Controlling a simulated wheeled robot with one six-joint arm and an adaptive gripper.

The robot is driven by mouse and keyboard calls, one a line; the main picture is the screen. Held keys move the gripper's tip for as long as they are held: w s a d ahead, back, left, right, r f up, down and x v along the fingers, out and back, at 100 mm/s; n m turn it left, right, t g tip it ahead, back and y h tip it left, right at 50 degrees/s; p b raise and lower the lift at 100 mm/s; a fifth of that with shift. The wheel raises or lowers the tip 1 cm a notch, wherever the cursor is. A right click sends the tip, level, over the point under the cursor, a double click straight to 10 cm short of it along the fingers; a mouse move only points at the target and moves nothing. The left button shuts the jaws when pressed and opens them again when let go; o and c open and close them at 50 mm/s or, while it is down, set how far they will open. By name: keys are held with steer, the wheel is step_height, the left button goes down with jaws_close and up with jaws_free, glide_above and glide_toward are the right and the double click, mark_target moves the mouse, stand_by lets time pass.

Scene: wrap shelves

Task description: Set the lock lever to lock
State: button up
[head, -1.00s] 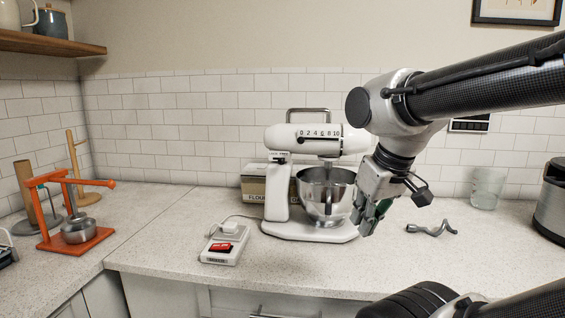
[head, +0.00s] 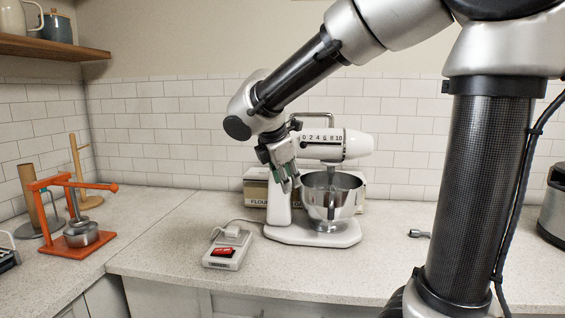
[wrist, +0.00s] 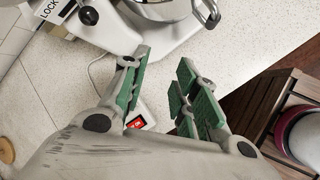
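The white stand mixer (head: 279,212) stands on the counter with a metal bowl (head: 330,200) under its head. A label reading LOCK shows on the mixer at the top left of the wrist view, with a black-knobbed lever (wrist: 88,15) beside it. In the head view my gripper hides that lever area. My gripper (head: 290,185) hangs in front of the mixer's column, fingers pointing down. In the wrist view my gripper (wrist: 162,62) is open and empty, its green-padded fingers apart. The lever is beyond the left finger, with no contact visible.
A white switch box (head: 228,250) with a red switch and a cord sits left of the mixer. A cardboard flour box (head: 256,188) stands behind it. An orange press (head: 75,235) is at the left. The counter between press and switch box is clear.

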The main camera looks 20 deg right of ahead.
steer(key=w+r+n+t+h, duration=0.25)
steer(key=w+r+n, duration=0.4)
steer(key=n, duration=0.35)
steer(key=w+d+f, duration=0.1)
steer(key=w+d+f+n, duration=0.1)
steer(key=f, duration=0.1)
steer(key=w+d+f+n+y, duration=0.1)
steer(key=w+f, duration=0.1)
steer(key=shift+d, duration=0.15)
jaws_close()
